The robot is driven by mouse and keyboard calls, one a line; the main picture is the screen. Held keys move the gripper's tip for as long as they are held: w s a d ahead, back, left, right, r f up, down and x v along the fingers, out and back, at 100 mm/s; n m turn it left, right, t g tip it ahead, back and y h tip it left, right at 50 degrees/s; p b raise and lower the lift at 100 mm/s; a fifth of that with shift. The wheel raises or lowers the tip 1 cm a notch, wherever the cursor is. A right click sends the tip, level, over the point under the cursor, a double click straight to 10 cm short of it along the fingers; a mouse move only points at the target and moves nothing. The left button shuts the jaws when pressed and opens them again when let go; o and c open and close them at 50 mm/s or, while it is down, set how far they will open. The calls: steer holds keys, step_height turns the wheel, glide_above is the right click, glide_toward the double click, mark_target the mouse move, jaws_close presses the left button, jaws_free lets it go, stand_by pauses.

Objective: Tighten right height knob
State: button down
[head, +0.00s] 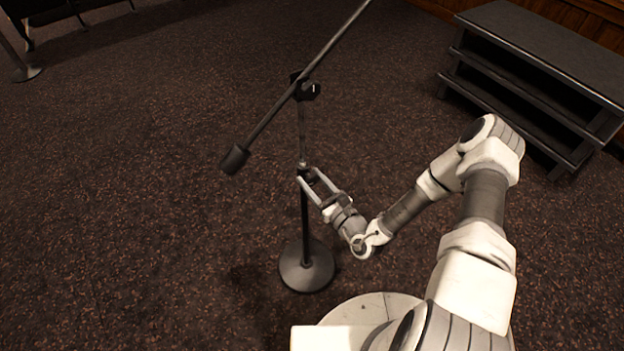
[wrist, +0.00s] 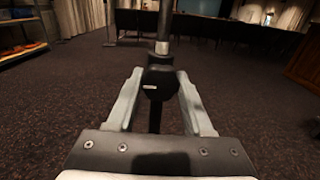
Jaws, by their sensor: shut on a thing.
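A microphone stand with a round dark base (head: 306,266) stands upright on the carpet in the head view. Its height knob (head: 304,172) is a dark collar partway up the pole. In the wrist view the black knob (wrist: 159,84) has a small white mark and sits between the fingers. My gripper (head: 305,174) is shut on the knob, with one finger on each side; in the wrist view its fingers (wrist: 160,84) reach forward around it. A slanted boom (head: 290,97) with a dark counterweight (head: 235,159) crosses the top of the stand at a clamp (head: 307,90).
A dark stepped riser (head: 530,75) stands at the back right. Part of another stand base (head: 27,74) shows at the upper left. A shelf (wrist: 22,38) is at the left of the wrist view. The carpet around the stand is clear.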

steer(key=shift+m+p, duration=0.3)
steer(key=shift+m, duration=0.5)
steer(key=shift+c, duration=1.5)
jaws_free()
steer(key=shift+s+d, duration=0.1)
